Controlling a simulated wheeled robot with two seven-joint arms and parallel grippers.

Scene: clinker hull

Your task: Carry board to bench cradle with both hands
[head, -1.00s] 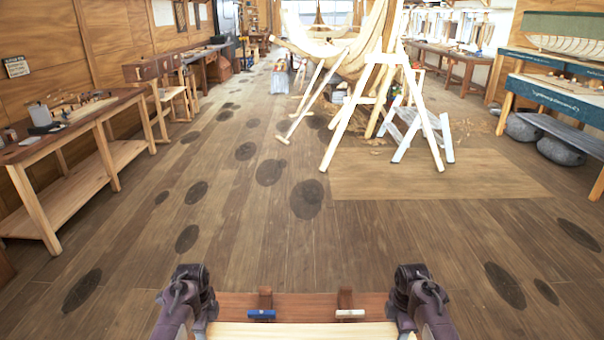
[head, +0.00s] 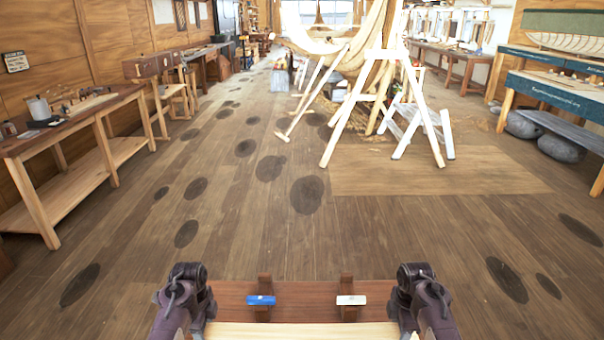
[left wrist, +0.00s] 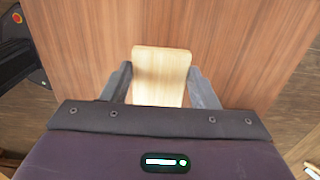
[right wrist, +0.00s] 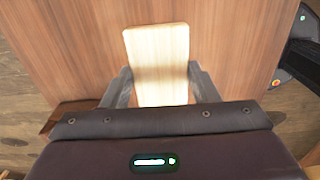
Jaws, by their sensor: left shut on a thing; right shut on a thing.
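The board (head: 300,332) is a pale wooden strip across the bottom of the head view, between my grippers. My left gripper (left wrist: 160,88) is shut on one end of it; the pale end shows between the fingers in the left wrist view. My right gripper (right wrist: 160,85) is shut on the other end, seen likewise in the right wrist view. I cannot tell whether the board touches this surface.
A workbench (head: 70,139) with tools stands at the left wall. A large pale boat frame with a stepladder (head: 380,100) stands ahead, on a lighter floor patch.

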